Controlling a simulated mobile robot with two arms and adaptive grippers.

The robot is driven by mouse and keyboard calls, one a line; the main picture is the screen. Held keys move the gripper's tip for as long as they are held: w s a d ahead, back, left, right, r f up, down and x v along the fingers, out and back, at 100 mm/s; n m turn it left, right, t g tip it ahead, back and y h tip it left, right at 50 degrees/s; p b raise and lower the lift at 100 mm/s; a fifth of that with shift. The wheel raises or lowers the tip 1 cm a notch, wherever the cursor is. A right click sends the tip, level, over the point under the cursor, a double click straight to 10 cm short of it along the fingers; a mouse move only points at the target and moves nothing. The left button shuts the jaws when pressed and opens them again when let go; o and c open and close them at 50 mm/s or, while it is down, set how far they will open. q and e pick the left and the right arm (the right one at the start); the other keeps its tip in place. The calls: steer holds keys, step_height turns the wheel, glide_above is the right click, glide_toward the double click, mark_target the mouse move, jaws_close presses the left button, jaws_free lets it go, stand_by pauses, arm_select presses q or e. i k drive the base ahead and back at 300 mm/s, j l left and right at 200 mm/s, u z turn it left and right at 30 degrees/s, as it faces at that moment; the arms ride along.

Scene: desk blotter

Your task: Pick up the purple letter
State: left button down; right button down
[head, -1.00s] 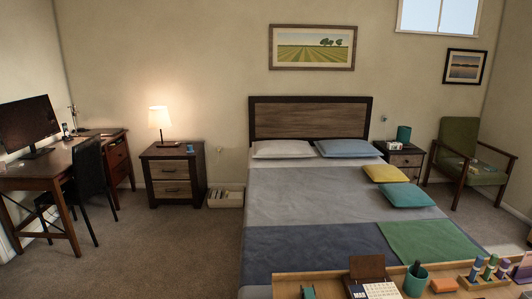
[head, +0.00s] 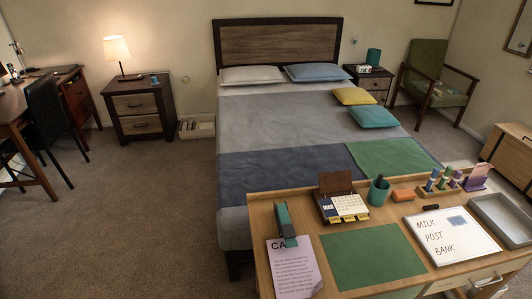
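A lilac printed sheet (head: 293,272) lies at the left front of the wooden desk, with large letters at its top partly covered by a teal block-like thing (head: 286,224). A purple upright piece (head: 477,178) stands at the back right of the desk, beside a holder (head: 440,184) with several coloured items. I cannot tell for certain which of these is the purple letter. A green blotter (head: 372,258) lies flat in the middle front. Neither of my grippers is in view.
Carpet (head: 130,220) is clear at left.

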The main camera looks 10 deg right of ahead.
mark_target(295, 272)
steer(key=l+u, duration=0.1)
steer(key=l, duration=0.3)
steer(key=k+l+u, duration=0.1)
steer(key=l, duration=0.3)
steer(key=k+l, duration=0.1)
steer(key=l, duration=0.3)
steer(key=l+u, duration=0.15)
steer(key=l, duration=0.25)
steer(key=k+l+u, duration=0.1)
steer(key=l, duration=0.3)
steer(key=k+l+u, duration=0.1)
steer(key=l, duration=0.3)
steer(key=k+l+u, duration=0.1)
steer(key=l, duration=0.25)
steer(key=k+l+u, duration=0.1)
steer(key=k+l, duration=0.15)
steer(key=l, duration=0.1)
